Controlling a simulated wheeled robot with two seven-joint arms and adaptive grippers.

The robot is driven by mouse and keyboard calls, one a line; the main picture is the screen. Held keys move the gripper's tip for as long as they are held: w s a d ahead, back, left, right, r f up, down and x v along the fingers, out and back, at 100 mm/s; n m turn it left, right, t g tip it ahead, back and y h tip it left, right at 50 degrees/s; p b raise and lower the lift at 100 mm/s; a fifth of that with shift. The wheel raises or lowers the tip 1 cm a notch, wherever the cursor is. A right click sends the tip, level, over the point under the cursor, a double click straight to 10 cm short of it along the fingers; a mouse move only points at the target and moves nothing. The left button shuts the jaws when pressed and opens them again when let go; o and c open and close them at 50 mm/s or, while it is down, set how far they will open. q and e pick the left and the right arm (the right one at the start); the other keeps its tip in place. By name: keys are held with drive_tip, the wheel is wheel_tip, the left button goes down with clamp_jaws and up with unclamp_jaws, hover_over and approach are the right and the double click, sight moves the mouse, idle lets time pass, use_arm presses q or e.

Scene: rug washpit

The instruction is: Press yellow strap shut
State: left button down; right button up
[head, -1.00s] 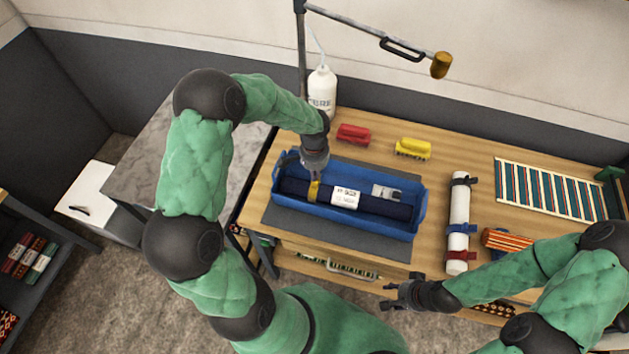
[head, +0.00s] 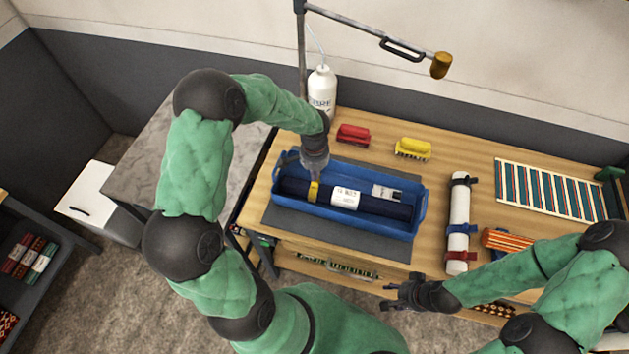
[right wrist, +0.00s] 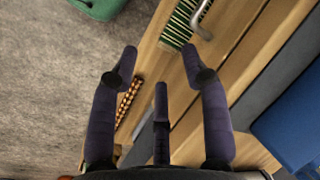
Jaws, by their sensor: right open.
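The yellow strap (head: 313,192) is wrapped around the left part of a dark blue roll (head: 378,206). The roll lies in a blue tray (head: 420,208) and carries a white label (head: 345,198). My left gripper (head: 315,176) points down at the strap from above, at or very near it. Its fingers are too small and hidden to show whether they are open or shut. My right gripper (head: 400,297) hangs low in front of the table edge, away from the tray. In the right wrist view its fingers (right wrist: 158,75) are spread and empty.
A red brush (head: 353,134) and a yellow brush (head: 413,149) lie behind the tray. A white bottle (head: 322,92) stands at the back. A white roll with straps (head: 458,220) lies to the right.

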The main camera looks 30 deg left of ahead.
use_arm(q)
drive_tip(key=shift+f+b, duration=0.85)
drive_tip(key=shift+f, duration=0.25)
idle(0.6)
wheel_tip(320, 180, up, 8)
drive_tip(key=p, duration=0.5)
idle(0.5)
drive_tip(key=shift+s, duration=0.1)
idle(0.4)
